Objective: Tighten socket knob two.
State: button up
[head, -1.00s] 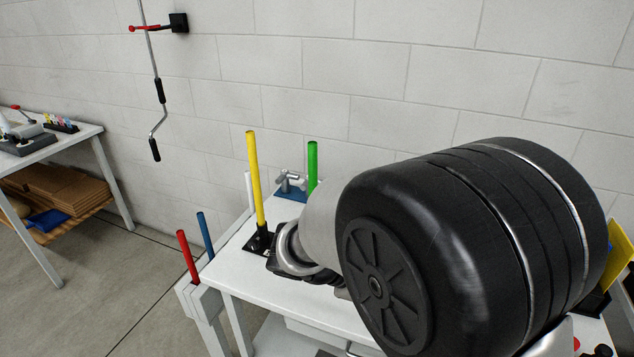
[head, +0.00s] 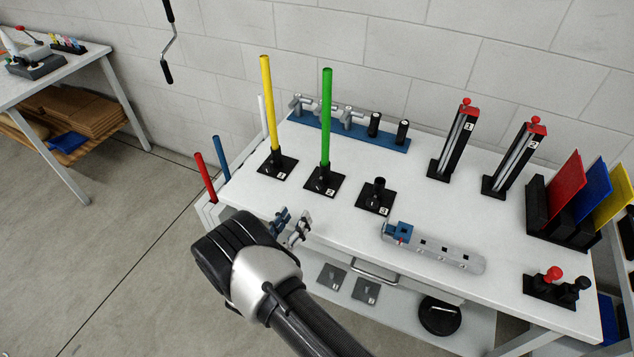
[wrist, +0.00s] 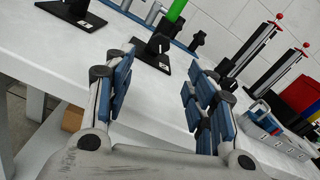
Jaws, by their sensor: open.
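Socket two (head: 325,182) is the middle of three black sockets on the white bench. A green rod (head: 326,120) stands upright in it. Its small dark knob is too small to judge in the head view. In the wrist view the socket (wrist: 152,52) is beyond my fingertips, with the green rod (wrist: 176,10) cut off at the top edge. My gripper (head: 292,226) is open and empty at the bench's front edge, in front of socket two and apart from it. Its blue-padded fingers (wrist: 163,75) are spread wide in the wrist view.
A yellow rod (head: 266,105) stands in the left socket, and the right socket (head: 376,199) is empty. A grey bar with a blue block (head: 432,245) lies to the right. Two red-topped slides (head: 458,140) and coloured panels (head: 575,195) stand farther right.

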aim_at(316, 185)
jog(key=b+x, duration=0.2)
jog(key=x, duration=1.3)
jog(key=shift+w+d+b, duration=0.2)
jog(key=shift+w+b, duration=0.1)
jog(key=c, duration=1.1)
